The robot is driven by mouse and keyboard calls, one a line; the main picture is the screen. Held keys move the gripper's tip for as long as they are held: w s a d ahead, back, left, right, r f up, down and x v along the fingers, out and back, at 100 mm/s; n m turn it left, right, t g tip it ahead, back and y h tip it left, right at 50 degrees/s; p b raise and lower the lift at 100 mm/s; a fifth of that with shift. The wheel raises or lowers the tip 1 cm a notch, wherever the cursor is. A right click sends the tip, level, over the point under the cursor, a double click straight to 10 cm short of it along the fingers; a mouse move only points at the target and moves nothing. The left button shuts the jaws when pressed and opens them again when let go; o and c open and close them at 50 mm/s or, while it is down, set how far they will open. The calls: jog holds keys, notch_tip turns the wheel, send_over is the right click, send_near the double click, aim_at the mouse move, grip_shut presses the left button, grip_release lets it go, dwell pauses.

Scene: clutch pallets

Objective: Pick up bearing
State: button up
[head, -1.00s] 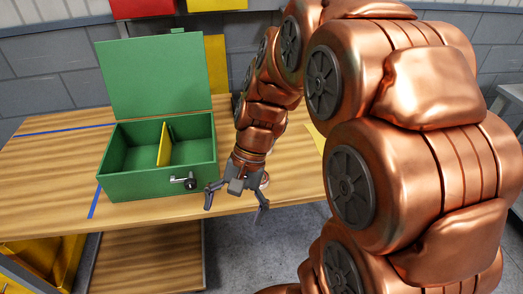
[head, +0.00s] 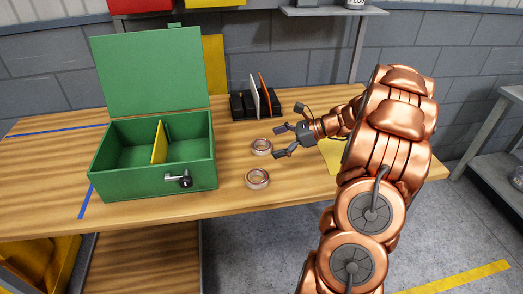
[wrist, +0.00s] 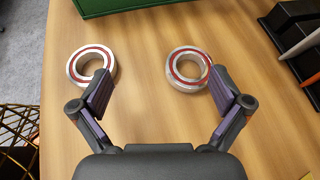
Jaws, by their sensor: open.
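Two ring-shaped bearings lie flat on the wooden table, apart from each other. One bearing (head: 261,147) is farther back, close to my gripper; the other bearing (head: 257,179) is nearer the table's front edge. In the wrist view the front bearing (wrist: 78,75) is at the left and the back bearing (wrist: 178,82) is at the right, both silver with a red ring. My gripper (head: 280,141) is open and empty, to the right of the bearings and pointing left. In the wrist view its fingers (wrist: 166,96) spread wide, with a fingertip beside each bearing.
An open green box (head: 150,180) with a yellow divider (head: 160,143) and a front latch stands left of the bearings. A black rack (head: 243,106) with upright plates stands behind. A yellow sheet (head: 333,155) lies under the arm. Bare table surrounds the bearings.

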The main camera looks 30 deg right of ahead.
aim_at(267, 145)
jog(key=d, duration=0.1)
jog(key=d+f+m+t, duration=0.1)
jog(key=d, duration=0.1)
jog(key=d+m, duration=0.1)
jog(key=d, duration=0.1)
jog(key=shift+w+f+h, duration=0.15)
jog(key=shift+f+h, duration=0.15)
jog(key=shift+t, duration=0.3)
jog(key=shift+p+x, duration=0.75)
jog(key=shift+x, duration=3.1)
jog(key=shift+f, duration=0.1)
jog(key=shift+c, duration=0.3)
jog(key=c, duration=1.4)
